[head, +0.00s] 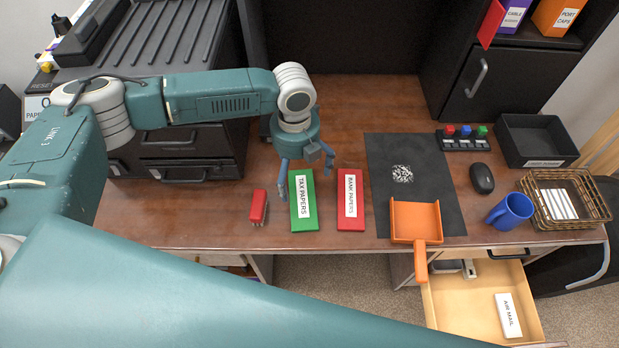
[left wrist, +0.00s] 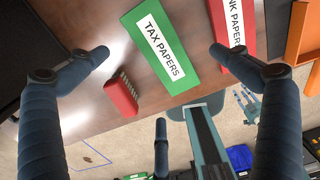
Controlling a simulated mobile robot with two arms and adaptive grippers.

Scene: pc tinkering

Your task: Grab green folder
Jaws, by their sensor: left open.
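In the left wrist view the green folder (left wrist: 163,45) shows beyond the spread fingers of the left gripper (left wrist: 158,56). Nothing is held between the fingers, and the folder looks apart from them.
Farther right are a black mat (head: 440,190), an orange dustpan (head: 415,222), a blue mug (head: 511,210) and a wire basket (head: 590,208). A drawer (head: 465,310) stands open below.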

